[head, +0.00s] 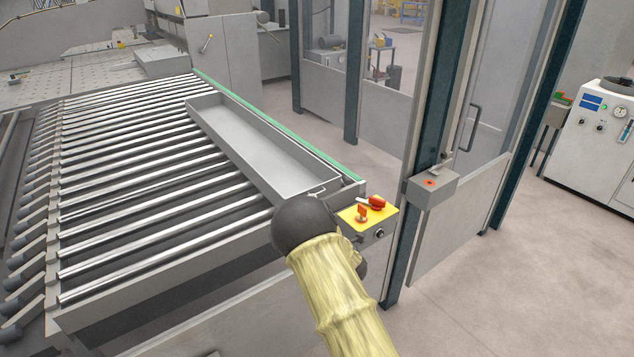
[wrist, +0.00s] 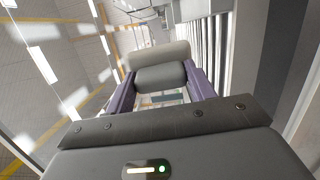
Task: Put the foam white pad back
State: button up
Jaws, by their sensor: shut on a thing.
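In the wrist view my gripper (wrist: 160,85) has its two purple fingers closed on a rounded, pale grey-white pad (wrist: 155,54). The pad spans the gap between the fingertips, and its lower side looks darker grey. I take it to be the foam white pad. In the head view my own arm hides the gripper and the pad. A long, shallow grey tray (head: 262,153) lies on the roller table beyond my arm. It looks empty where I can see into it.
The roller table (head: 120,178) fills the left, with a green strip (head: 268,118) along its right edge. A yellow switch plate (head: 365,222) with red knobs is by its near corner. Dark posts and a grey box (head: 431,187) stand right of it. Open floor (head: 520,285) lies at right.

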jog(key=s+d+f+m+h+b, duration=0.1)
jog(key=s+f, duration=0.1)
jog(key=f, duration=0.4)
jog(key=s+d+f+m+h+b, duration=0.1)
jog(key=s+f, duration=0.1)
jog(key=f, duration=0.4)
jog(key=s+d+f+m+h+b, duration=0.1)
jog(key=s+d+f+h+b, duration=0.1)
jog(key=s+d+f, duration=0.3)
jog(key=s+d+f+m+t+h+b, duration=0.1)
jog(key=s+d+f+h+b, duration=0.1)
jog(key=s+d+f, duration=0.4)
jog(key=s+f+h, duration=0.1)
jog(key=s+f, duration=0.4)
jog(key=s, duration=0.1)
jog(key=shift+d+f+m, duration=0.3)
jog(key=shift+f, duration=0.05)
jog(key=shift+w, duration=0.1)
